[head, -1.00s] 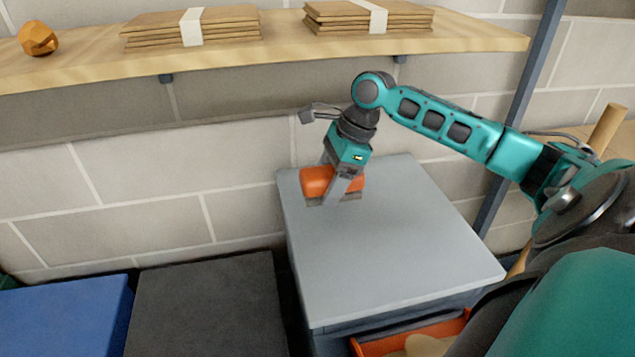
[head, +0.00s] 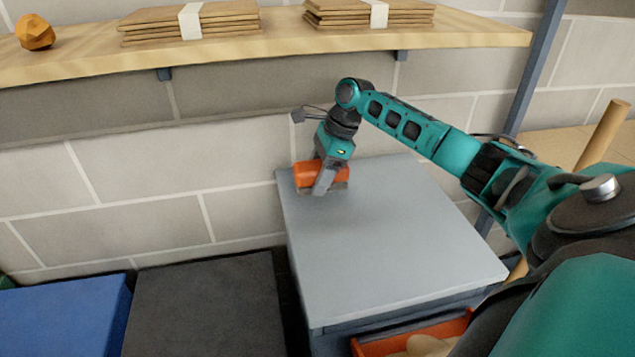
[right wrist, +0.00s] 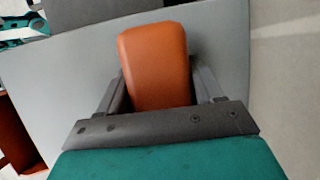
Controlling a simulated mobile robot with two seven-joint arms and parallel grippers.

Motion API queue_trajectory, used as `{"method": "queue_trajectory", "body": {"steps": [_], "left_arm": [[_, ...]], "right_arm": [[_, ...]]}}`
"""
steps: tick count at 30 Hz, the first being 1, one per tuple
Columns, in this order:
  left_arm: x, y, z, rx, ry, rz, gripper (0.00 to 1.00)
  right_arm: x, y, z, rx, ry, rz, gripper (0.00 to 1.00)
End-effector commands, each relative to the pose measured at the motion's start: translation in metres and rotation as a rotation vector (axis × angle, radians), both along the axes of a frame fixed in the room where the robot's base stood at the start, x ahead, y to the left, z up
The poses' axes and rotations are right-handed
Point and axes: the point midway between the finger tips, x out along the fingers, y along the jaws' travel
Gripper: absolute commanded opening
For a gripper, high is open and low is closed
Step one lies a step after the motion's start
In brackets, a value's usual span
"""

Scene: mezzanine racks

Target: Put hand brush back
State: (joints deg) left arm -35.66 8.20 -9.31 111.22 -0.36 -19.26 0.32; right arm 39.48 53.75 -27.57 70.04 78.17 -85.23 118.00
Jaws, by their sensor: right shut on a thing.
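The hand brush (head: 308,174) has an orange body with a darker strip along its underside. My right gripper (head: 322,188) is shut on it, with a finger across its near side. The brush is at the back left corner of the grey cabinet top (head: 390,240), very low over it or on it; I cannot tell which. In the right wrist view the orange body (right wrist: 155,62) sits between the two fingers (right wrist: 160,90), with the grey top behind it. My left gripper is not in view.
A wooden shelf (head: 270,56) with cardboard stacks (head: 155,26) and an orange-brown lump (head: 35,32) runs above. An orange drawer or bin (head: 400,343) shows at the cabinet's front. Black (head: 205,310) and blue (head: 60,315) boxes stand left. Most of the cabinet top is clear.

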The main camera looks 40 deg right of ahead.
Motion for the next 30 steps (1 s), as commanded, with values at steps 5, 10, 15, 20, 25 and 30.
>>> {"method": "queue_trajectory", "body": {"steps": [5,10,15,20,25,30], "left_arm": [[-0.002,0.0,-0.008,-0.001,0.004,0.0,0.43],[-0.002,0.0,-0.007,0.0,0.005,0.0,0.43],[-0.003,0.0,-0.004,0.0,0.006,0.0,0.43],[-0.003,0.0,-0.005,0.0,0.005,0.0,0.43],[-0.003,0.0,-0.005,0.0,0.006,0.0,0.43],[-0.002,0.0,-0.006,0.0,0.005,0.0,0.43]], "right_arm": [[0.003,-0.001,-0.022,0.0,-0.001,0.0,0.38],[0.003,-0.002,-0.021,-0.001,-0.001,0.001,0.38],[0.003,-0.002,-0.024,0.0,0.0,-0.001,0.67],[0.003,-0.002,-0.024,-0.001,0.001,-0.001,0.82],[0.003,-0.002,-0.024,-0.001,0.0,0.0,0.92],[0.003,-0.002,-0.024,-0.001,0.0,0.0,0.92]]}}
